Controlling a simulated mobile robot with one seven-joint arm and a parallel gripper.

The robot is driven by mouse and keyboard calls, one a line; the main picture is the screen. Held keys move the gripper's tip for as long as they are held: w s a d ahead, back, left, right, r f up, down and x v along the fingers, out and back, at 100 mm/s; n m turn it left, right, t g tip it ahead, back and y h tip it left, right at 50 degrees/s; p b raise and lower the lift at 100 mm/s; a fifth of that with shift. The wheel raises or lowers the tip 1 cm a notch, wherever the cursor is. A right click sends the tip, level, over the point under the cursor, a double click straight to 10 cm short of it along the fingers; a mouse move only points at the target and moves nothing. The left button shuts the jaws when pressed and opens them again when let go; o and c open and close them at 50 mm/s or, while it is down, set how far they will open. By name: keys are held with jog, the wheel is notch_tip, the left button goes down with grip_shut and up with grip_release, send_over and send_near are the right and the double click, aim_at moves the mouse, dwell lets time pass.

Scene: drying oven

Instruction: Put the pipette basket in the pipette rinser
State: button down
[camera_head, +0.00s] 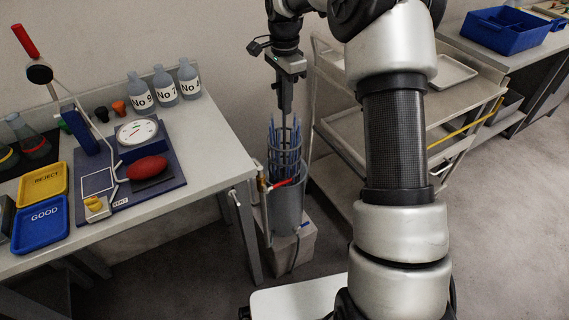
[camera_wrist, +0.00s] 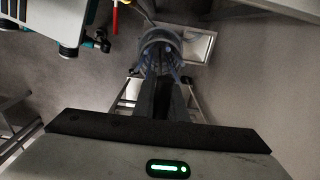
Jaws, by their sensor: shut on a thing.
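The pipette basket (camera_head: 285,147), a blue wire cage with thin upright rods, stands in the mouth of the pipette rinser (camera_head: 288,206). The rinser is a tall grey cylinder. The upper part of the basket shows above the rim, and its lower part is hidden inside. My gripper (camera_head: 285,112) points down over the basket and is shut on its upright handle. In the wrist view my gripper (camera_wrist: 163,88) reaches down to the basket (camera_wrist: 160,60), seen from above within the round rinser. The fingers hide part of the handle.
The rinser stands on a box-like base (camera_head: 292,247) beside the table's right edge. A red-handled valve (camera_head: 284,183) is at its side. A steel cart (camera_head: 400,140) stands close on the right. Bottles (camera_head: 164,86) and trays (camera_head: 41,222) are on the table.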

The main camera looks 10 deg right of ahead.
aim_at(284, 154)
notch_tip(284, 154, down, 20)
jog(key=b, duration=0.4)
jog(key=shift+f, duration=0.15)
